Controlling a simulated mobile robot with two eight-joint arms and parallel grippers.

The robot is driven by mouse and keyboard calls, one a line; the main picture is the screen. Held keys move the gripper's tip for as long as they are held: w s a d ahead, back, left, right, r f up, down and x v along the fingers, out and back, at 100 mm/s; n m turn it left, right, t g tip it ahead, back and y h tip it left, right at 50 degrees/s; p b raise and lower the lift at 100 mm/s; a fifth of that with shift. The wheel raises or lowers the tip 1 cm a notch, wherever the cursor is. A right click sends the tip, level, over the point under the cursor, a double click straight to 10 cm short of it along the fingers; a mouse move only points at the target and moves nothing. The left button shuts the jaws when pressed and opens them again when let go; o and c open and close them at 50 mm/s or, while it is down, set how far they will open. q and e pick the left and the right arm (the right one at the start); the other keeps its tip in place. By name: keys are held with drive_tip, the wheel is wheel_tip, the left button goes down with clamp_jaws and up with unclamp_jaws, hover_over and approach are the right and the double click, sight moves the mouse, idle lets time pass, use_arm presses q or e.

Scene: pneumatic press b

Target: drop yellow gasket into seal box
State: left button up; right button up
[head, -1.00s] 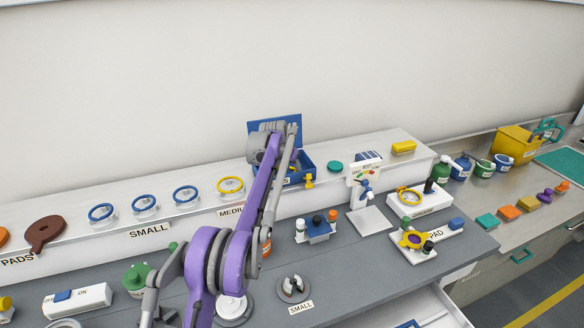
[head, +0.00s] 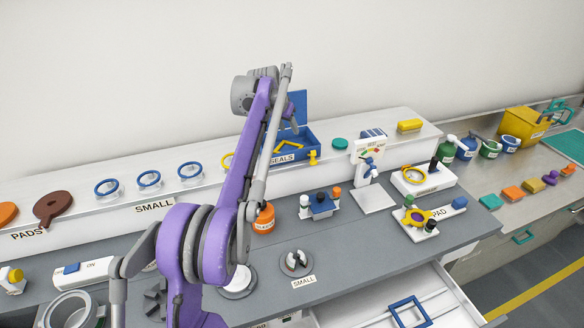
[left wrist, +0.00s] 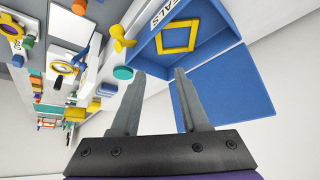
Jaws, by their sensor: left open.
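The yellow gasket is a square ring (head: 289,147) inside the blue seal box (head: 309,150), which stands on the raised white shelf with its lid up. In the left wrist view the yellow gasket (left wrist: 178,37) lies in the box, apart from my fingers, and touches or nearly touches an inner wall. The box's blue lid (left wrist: 225,88) is close beside my fingers. My left gripper (left wrist: 155,73) is open and empty, above and beside the box. In the head view its fingers are hidden behind my arm. My right gripper does not show.
A yellow valve-like knob (head: 313,157) sits at the box's front. A teal disc (head: 340,144) and a yellow block (head: 409,126) stand to its right. Blue rings (head: 149,179) on stands line the shelf at left. An open drawer (head: 450,305) holds a blue square frame (head: 410,311).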

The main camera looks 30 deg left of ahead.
use_arm(q)
drive_tip(key=s+d+f, duration=0.2)
drive_tip(key=s+d, duration=1.3)
drive_tip(key=d, duration=0.1)
drive_tip(key=s+d+f, duration=0.4)
drive_tip(key=s+f, duration=0.4)
drive_tip(key=s, duration=0.3)
drive_tip(key=s+d+f, duration=0.4)
drive_tip(key=s+f, duration=0.4)
drive_tip(key=s, duration=0.4)
drive_tip(key=shift+s+d+m+g+h, duration=0.15)
drive_tip(key=shift+d+m+g+h, duration=0.15)
drive_tip(key=shift+m+g, duration=0.1)
